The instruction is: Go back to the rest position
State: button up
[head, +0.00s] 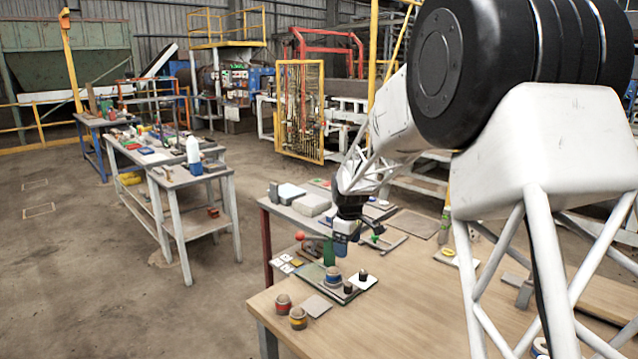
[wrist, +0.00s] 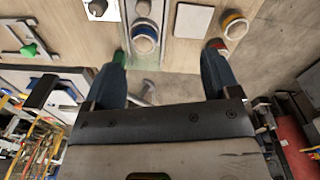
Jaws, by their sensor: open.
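My gripper (head: 338,243) hangs above the near left part of the wooden table. In the wrist view its two dark fingers (wrist: 167,58) are wide apart with nothing between them. A blue-banded round jar (head: 333,277) stands on a dark green board below the gripper; it also shows in the wrist view (wrist: 145,38), apart from the fingers. A red-banded jar (head: 283,303) and a yellow-banded jar (head: 298,318) stand near the table's left edge. In the wrist view the right finger partly hides the red-banded jar.
A square grey tile (head: 317,305) lies beside the jars. A white plate (head: 369,284) with a black knob lies right of the board. Grey blocks (head: 311,204) sit farther back. The front middle of the wooden table (head: 410,315) is bare. A workbench (head: 181,178) stands apart at the left.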

jog(key=s+d+r+m, duration=0.2)
jog(key=s+r, duration=0.2)
jog(key=s, duration=0.5)
jog(key=s+d+r+m+t, duration=0.1)
jog(key=s+d+r+m, duration=0.2)
jog(key=s, duration=0.6)
jog(key=s+d+r+m, duration=0.1)
jog(key=s+d+r, duration=0.1)
jog(key=s+r, duration=0.55)
jog(key=s+d+f+m, duration=0.1)
jog(key=s+m, duration=0.1)
jog(key=s, duration=0.6)
jog(key=s+d+f+m, duration=0.1)
jog(key=s+f+m, duration=0.1)
jog(key=s, duration=0.7)
jog(key=s+d+f+m+t, duration=0.1)
jog(key=s+m, duration=0.1)
jog(key=s, duration=0.7)
jog(key=shift+f, duration=0.15)
jog(key=shift+c, duration=0.4)
